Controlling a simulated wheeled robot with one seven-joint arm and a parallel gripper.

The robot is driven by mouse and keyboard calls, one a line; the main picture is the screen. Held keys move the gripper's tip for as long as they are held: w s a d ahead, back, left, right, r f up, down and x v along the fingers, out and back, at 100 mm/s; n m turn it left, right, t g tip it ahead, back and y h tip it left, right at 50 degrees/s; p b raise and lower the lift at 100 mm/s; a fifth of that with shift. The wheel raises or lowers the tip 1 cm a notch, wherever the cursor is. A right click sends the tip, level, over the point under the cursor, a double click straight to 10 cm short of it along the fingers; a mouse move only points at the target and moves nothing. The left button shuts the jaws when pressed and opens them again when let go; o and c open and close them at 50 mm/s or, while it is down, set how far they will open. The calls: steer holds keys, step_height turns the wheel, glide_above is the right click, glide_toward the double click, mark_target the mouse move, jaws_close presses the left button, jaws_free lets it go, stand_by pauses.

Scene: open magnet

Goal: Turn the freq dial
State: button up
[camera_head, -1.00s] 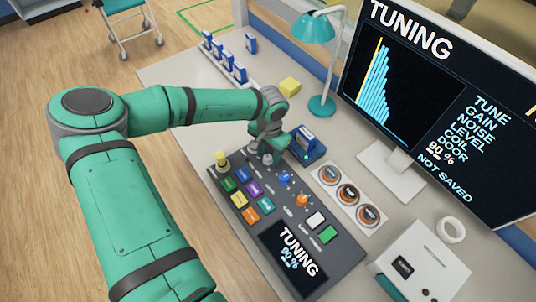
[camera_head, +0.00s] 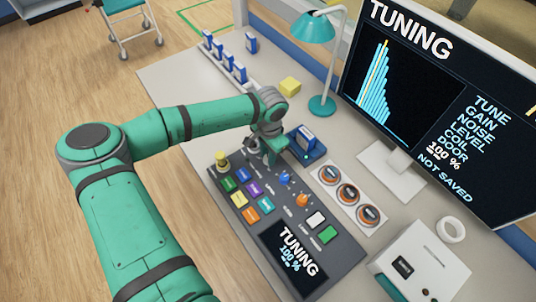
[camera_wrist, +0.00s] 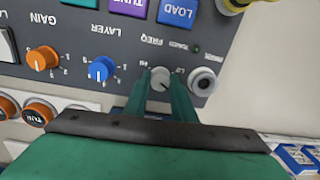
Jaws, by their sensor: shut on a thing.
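The freq dial is a light grey knob (camera_wrist: 160,76) under the FREQ label in the wrist view, on the dark grey console (camera_head: 228,206). My gripper (camera_wrist: 161,84) is shut on it, one green finger on each side. In the head view my gripper (camera_head: 268,158) reaches down at the console's far edge and hides the dial. The console's small screen (camera_head: 292,258) reads TUNING 100 %. The large monitor (camera_head: 440,100) also reads 100 % and NOT SAVED, with a yellow line near the peak of its blue bars.
Beside the dial are the blue layer knob (camera_wrist: 102,69), the orange gain knob (camera_wrist: 42,56) and a round grey socket (camera_wrist: 203,82). A blue box (camera_head: 307,146) stands close behind my gripper. A teal lamp (camera_head: 322,104) stands farther back.

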steer(key=shift+m, duration=0.3)
steer(key=o, duration=1.1)
steer(key=shift+c, duration=0.2)
steer(key=shift+r, duration=0.15)
step_height(320, 180, up, 11)
steer(key=shift+s+f, duration=0.15)
steer(key=shift+f, duration=0.05)
